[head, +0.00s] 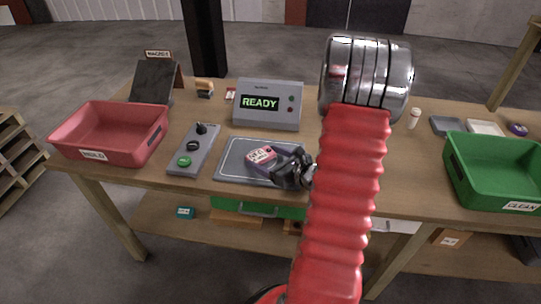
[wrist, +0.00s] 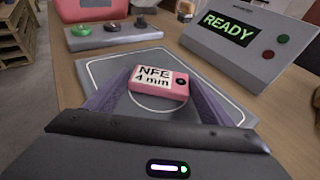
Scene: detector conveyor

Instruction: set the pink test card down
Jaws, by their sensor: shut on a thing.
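The pink test card (wrist: 158,84) has a white label reading "NFE 4 mm" and a dark round spot. It shows in the head view (head: 261,155) at the tip of my gripper. My gripper (wrist: 160,95) is shut on it, with a purple finger at each side. The card is over the grey plate with a pale outline (head: 233,164), inside its circle as seen in the wrist view (wrist: 118,68). I cannot tell whether the card touches the plate.
A detector box (head: 268,104) behind the plate reads "READY". A control panel (head: 194,149) with a green button stands left of the plate. A red bin (head: 98,153) is at far left, a green bin labelled "CLEAN" (head: 467,186) at far right.

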